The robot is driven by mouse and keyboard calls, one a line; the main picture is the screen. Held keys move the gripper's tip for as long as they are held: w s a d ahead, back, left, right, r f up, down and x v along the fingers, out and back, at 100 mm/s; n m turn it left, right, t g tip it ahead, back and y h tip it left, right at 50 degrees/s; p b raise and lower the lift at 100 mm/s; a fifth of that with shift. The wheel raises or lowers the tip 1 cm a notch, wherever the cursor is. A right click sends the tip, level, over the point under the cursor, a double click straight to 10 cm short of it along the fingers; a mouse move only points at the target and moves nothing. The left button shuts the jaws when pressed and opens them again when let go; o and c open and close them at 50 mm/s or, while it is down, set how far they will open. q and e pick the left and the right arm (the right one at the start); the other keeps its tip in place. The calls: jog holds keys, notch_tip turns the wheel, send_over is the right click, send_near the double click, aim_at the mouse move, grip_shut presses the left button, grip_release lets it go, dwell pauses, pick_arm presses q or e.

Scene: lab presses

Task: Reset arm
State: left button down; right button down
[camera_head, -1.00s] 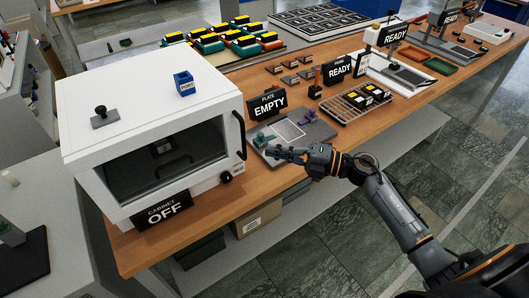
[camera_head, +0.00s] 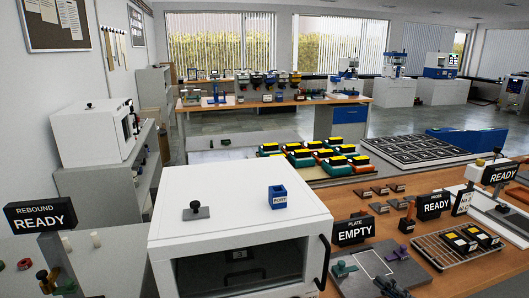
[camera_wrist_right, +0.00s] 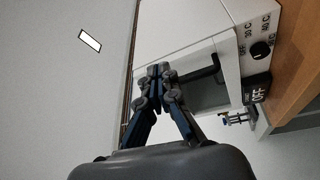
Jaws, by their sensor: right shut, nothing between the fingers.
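My right gripper (camera_wrist_right: 160,78) is shut and empty in the right wrist view, with its fingertips together. The white cabinet (camera_wrist_right: 208,62) lies beyond the fingers in that view, with its dial and dark handle. The rest of my right arm is out of the head view. My left gripper is not in view.
The wooden bench holds the PLATE EMPTY sign (camera_head: 354,231), a wire rack (camera_head: 425,241) with yellow-topped blocks, and the READY sign (camera_head: 435,203). A blue PORT block (camera_head: 277,197) sits on the cabinet. A REBOUND READY sign (camera_head: 41,215) stands at left.

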jog(key=s+d+f+m+g+h, duration=0.15)
jog(key=s+f+m+h, duration=0.25)
jog(key=f+m+h, duration=0.4)
jog(key=s+f+m+g+h, duration=0.3)
jog(key=s+f+m+h, duration=0.15)
jog(key=m, duration=0.55)
jog(key=s+a+f+m+g+y, duration=0.1)
jog(key=s+a+f+g, duration=0.3)
jog(key=s, duration=0.5)
jog(key=s+a+f+m+g+y, duration=0.1)
jog(key=s+a+f+g, duration=0.1)
jog(key=s+a+g, duration=0.45)
jog(key=s+d+f, duration=0.1)
jog(key=s+f, duration=0.2)
jog(key=f, duration=2.3)
jog(key=s+d+f, duration=0.3)
jog(key=s+f, duration=1.3)
jog(key=s, duration=0.1)
jog(key=shift+f+g, duration=0.35)
jog(key=shift+g, duration=0.05)
jog(key=shift+s+d, duration=0.1)
jog(key=shift+s, duration=0.05)
